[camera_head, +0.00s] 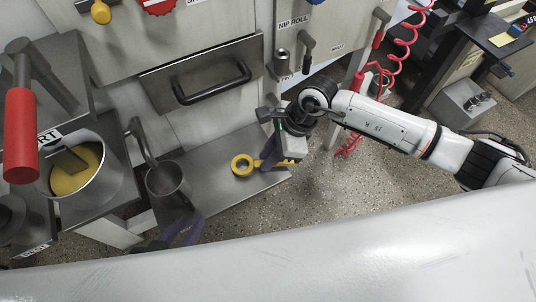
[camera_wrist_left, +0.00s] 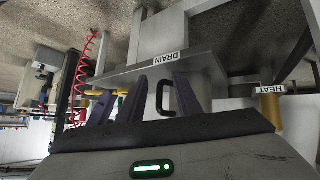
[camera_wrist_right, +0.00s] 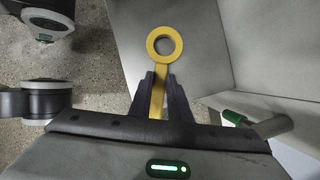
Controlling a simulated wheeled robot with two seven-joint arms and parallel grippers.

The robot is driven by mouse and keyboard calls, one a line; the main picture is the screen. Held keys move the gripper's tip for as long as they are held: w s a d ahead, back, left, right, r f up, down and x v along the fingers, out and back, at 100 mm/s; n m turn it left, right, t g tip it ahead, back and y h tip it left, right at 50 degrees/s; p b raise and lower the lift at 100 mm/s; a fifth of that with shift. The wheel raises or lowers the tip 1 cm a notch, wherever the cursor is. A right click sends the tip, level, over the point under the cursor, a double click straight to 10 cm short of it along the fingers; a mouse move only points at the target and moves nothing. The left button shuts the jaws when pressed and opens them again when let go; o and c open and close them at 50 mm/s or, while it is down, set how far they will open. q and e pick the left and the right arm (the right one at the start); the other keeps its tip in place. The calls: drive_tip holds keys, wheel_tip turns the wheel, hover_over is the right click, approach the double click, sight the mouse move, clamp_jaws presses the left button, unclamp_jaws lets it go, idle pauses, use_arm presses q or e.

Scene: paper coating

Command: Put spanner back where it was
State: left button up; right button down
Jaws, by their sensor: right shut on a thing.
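The yellow spanner (camera_head: 243,165) has a round ring end. In the head view it is over the right part of the low steel shelf (camera_head: 215,192). My right gripper (camera_head: 272,160) is shut on its handle, with the ring sticking out beyond the fingers to the left. In the right wrist view the spanner (camera_wrist_right: 164,47) points straight out from between the purple fingers (camera_wrist_right: 164,85). I cannot tell whether it touches the shelf. My left gripper (camera_head: 185,230) is open and empty at the shelf's front edge, partly hidden; its fingers also show in the left wrist view (camera_wrist_left: 162,92).
A steel cup (camera_head: 167,183) stands on the shelf's left. A pot of yellow liquid (camera_head: 75,172) and a red-handled lever (camera_head: 21,135) are further left. Behind the shelf is a panel with a black handle (camera_head: 212,84). A red coiled hose (camera_head: 372,80) hangs near my right arm.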

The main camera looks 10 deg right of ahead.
drive_tip(key=shift+f, duration=0.1)
drive_tip(key=shift+f+b, duration=0.4)
drive_tip(key=shift+b, duration=0.05)
drive_tip(key=c, duration=1.6)
unclamp_jaws()
drive_tip(key=shift+o, duration=0.2)
